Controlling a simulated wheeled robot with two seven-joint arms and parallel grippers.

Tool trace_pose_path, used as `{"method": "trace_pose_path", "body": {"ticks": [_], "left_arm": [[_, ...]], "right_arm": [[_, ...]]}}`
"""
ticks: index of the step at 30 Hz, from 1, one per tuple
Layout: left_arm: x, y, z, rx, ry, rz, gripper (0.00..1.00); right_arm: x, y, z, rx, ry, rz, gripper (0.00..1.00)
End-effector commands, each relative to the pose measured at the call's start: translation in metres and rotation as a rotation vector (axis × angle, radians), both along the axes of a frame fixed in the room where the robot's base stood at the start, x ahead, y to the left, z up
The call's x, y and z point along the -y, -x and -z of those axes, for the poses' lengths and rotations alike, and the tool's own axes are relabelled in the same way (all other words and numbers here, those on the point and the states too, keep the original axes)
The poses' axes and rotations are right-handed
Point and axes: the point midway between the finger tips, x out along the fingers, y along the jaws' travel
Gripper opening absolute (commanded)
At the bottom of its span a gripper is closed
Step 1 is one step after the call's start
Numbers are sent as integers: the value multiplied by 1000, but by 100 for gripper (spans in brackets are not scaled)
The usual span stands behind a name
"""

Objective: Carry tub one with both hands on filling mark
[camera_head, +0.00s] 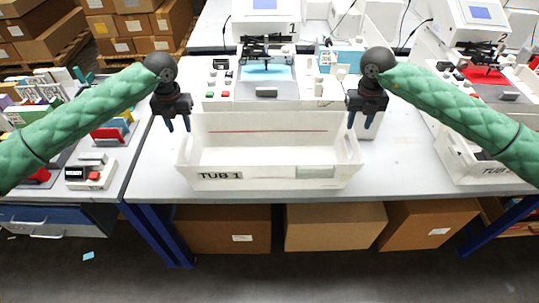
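Tub one (230,183) is a white open box labelled "TUB 1" at the front of the middle table, with a handle slot in each end wall. A red line runs along its inner back wall; it looks empty. My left gripper (178,124) hangs above and just outside its left end, fingers pointing down and apart. My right gripper (360,120) hangs near the back of its right end, fingers down and apart. Neither gripper appears to hold anything. I cannot make out a filling mark on the table for certain.
The pen plotter (267,85) stands right behind the tub. A white block (368,128) is near the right gripper. A side table (92,172) with small items is at left. Bare tabletop (408,160) lies right of tub one.

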Motion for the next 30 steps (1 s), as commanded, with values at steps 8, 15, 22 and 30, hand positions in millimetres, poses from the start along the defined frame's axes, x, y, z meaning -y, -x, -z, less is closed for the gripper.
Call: {"method": "trace_pose_path", "body": {"ticks": [8,15,22,30], "left_arm": [[0,1,33,-4,0,-1,40],[0,0,63,-3,1,-1,40],[0,0,76,-2,0,0,40],[0,0,77,-2,0,0,40]], "right_arm": [[0,1,33,-3,0,0,40],[0,0,63,-2,0,0,40],[0,0,76,-1,0,-1,40],[0,0,76,-1,0,-1,40]]}}
